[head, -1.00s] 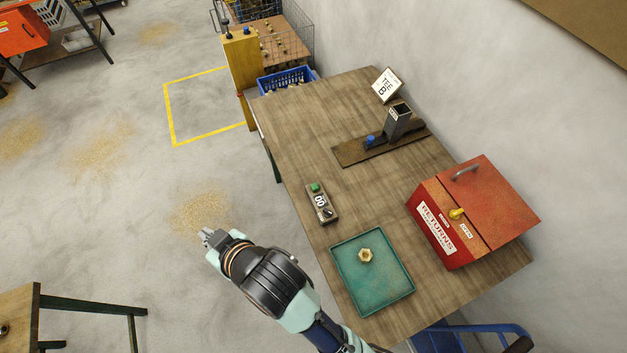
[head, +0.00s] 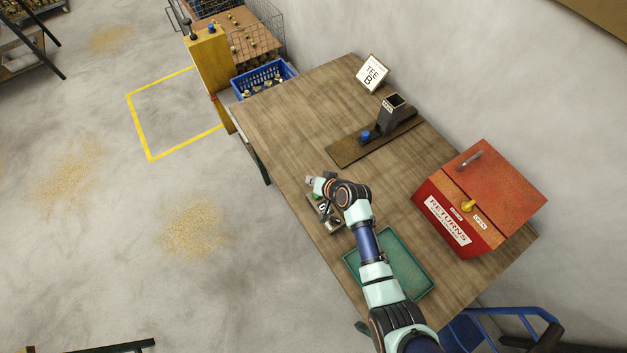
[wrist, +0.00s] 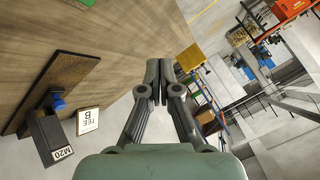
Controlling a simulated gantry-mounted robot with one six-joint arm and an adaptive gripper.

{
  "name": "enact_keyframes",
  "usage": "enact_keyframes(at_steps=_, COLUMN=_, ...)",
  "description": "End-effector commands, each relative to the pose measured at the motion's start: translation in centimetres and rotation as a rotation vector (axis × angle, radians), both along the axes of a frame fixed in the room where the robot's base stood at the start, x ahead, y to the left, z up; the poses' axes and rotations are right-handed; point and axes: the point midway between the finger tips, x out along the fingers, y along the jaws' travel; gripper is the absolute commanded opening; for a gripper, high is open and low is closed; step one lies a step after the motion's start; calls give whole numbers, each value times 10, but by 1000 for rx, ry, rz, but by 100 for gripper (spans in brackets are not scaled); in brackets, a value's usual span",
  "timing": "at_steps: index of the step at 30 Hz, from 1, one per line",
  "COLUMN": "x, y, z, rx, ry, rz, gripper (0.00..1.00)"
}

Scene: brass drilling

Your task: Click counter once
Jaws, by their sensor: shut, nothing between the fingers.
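The counter (head: 334,224) is a small grey box lying near the table's left edge in the head view. The counter is not clearly seen there.
A teal tray (head: 420,262) lies partly under my arm. A red returns box (head: 478,200) stands at the right. Behind are a fixture with a grey chute (head: 391,112) and blue knob (head: 366,136), and a sign (head: 372,73). The table's middle (head: 290,130) is clear.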

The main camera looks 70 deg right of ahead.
Motion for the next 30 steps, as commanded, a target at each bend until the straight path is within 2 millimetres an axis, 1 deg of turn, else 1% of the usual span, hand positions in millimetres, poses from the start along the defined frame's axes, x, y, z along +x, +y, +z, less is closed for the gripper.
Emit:
enact_keyframes(at_steps=1, x=-8, y=-6, z=-7, rx=15, ry=-2, rz=-27, gripper=0)
enact_keyframes(at_steps=3, x=-16, y=-12, z=-14, rx=29, ry=-5, rz=-53, gripper=0)
enact_keyframes(at_steps=6, x=-21, y=-16, z=-19, rx=38, ry=-7, rz=-71, gripper=0)
enact_keyframes(at_steps=16, x=-22, y=-16, z=-20, rx=38, ry=-7, rz=-72, gripper=0)
enact_keyframes(at_steps=20, x=-21, y=-15, z=-25, rx=38, ry=-7, rz=-72, gripper=0)
enact_keyframes(at_steps=26, x=-21, y=-15, z=-47, rx=39, ry=-8, rz=-71, gripper=0)
enact_keyframes(at_steps=30, x=-21, y=-15, z=-69, rx=39, ry=-7, rz=-71, gripper=0)
